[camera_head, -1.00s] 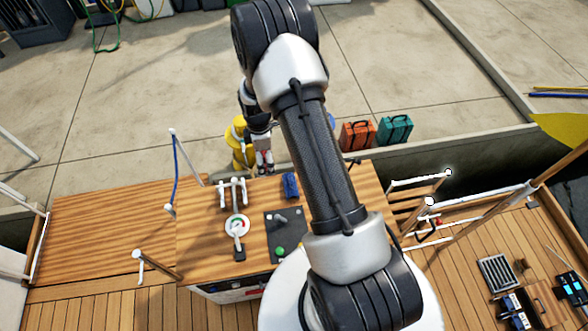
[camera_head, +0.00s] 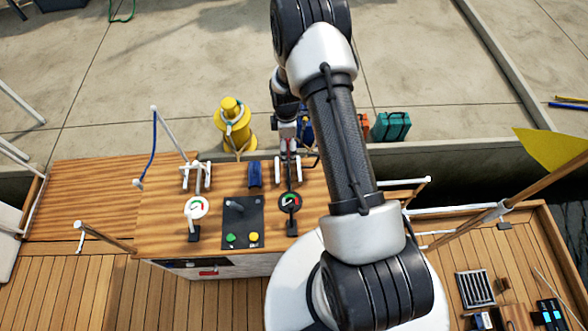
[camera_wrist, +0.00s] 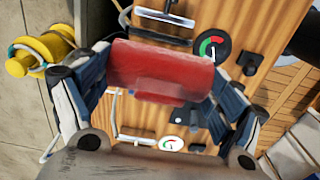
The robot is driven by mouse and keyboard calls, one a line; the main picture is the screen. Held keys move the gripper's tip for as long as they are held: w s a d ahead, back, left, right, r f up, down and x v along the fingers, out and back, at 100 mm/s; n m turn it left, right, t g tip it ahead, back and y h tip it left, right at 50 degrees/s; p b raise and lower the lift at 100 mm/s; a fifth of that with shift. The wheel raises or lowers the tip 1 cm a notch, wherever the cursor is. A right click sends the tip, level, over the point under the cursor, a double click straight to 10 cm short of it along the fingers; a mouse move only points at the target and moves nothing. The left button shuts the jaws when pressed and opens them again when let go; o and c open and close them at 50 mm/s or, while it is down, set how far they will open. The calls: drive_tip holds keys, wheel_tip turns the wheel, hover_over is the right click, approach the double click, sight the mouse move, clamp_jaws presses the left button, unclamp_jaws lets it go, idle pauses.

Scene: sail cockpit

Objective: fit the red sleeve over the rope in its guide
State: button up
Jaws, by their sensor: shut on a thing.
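The red sleeve (camera_wrist: 160,68) is a short, wide red piece held crosswise between the two fingers of my gripper (camera_wrist: 160,85) in the wrist view. My gripper is shut on it. In the head view my gripper (camera_head: 289,142) is at the far edge of the wooden console, near the right-hand white fitting, and the sleeve can hardly be made out there. A blue rope (camera_head: 152,150) runs between white post ends at the console's left. I cannot tell whether this is the rope in its guide; no sleeve sits on it.
The wooden console (camera_head: 160,215) carries a white gauge (camera_head: 197,207), a dark gauge (camera_head: 290,201), a black panel (camera_head: 241,217) with buttons, a blue block (camera_head: 254,174) and a left white fitting (camera_head: 196,178). The console's left part is clear.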

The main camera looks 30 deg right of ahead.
sight(288, 173)
wheel_tip(288, 173, down, 16)
drive_tip(key=b, duration=0.3)
drive_tip(key=shift+f+b, duration=0.15)
drive_tip(key=shift+b, duration=0.15)
drive_tip(key=shift+f, duration=0.1)
drive_tip(key=o, duration=0.8)
drive_tip(key=shift+f, duration=0.1)
drive_tip(key=shift+c, duration=0.2)
drive_tip(key=o, duration=0.3)
